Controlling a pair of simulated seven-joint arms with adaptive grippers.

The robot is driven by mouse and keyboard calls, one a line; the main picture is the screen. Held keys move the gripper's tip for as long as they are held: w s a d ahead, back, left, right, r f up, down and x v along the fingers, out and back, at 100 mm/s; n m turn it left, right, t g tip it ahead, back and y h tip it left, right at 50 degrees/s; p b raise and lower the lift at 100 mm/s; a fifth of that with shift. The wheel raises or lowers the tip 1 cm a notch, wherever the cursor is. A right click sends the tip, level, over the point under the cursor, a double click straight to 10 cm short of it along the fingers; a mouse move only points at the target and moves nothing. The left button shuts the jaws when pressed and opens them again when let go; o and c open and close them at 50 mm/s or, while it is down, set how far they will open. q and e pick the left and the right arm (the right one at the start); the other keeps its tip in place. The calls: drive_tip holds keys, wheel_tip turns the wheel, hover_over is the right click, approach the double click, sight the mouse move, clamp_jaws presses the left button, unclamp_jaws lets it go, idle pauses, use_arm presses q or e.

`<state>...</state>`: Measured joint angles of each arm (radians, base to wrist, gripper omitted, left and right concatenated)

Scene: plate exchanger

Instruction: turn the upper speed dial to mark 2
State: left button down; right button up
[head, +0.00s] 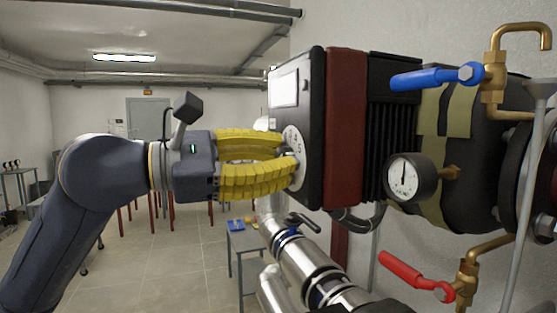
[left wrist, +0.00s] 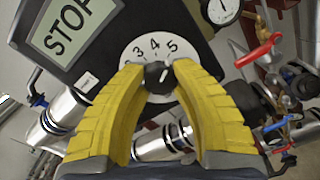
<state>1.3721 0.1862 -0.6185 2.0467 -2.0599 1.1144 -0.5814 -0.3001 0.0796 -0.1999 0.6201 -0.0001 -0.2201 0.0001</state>
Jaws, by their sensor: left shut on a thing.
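The speed dial has a white numbered face (head: 292,137) on the end of the black pump control box (head: 312,120). In the left wrist view its face (left wrist: 135,52) shows 3, 4 and 5, with the rest hidden behind my fingers. The black knob (left wrist: 157,76) sits in the middle of the face. A pale mark on it slants up to the right, roughly toward the 4 and 5 side; the exact reading is unclear. My left gripper (head: 291,160), with yellow ribbed fingers, is shut on the knob; its tips (left wrist: 158,70) are on either side of it. My right gripper is out of view.
A STOP display (left wrist: 72,28) is beside the dial. Right of the box are a pressure gauge (head: 408,178), a blue lever (head: 430,77) and a red lever (head: 410,272). Silver pipework (head: 305,262) runs below.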

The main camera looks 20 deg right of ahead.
use_arm(q)
drive_tip(key=shift+f+n, duration=0.15)
drive_tip(key=shift+n, duration=0.15)
drive_tip(key=n, duration=0.3)
drive_tip(key=shift+n, duration=0.3)
drive_tip(key=n, duration=0.4)
drive_tip(key=shift+d+f+n, duration=0.1)
drive_tip(key=shift+n, duration=0.2)
drive_tip(key=n, duration=0.4)
drive_tip(key=shift+s, duration=0.1)
drive_tip(key=shift+n, duration=2.4)
drive_tip(key=c, duration=1.5)
unclamp_jaws()
drive_tip(key=o, duration=0.6)
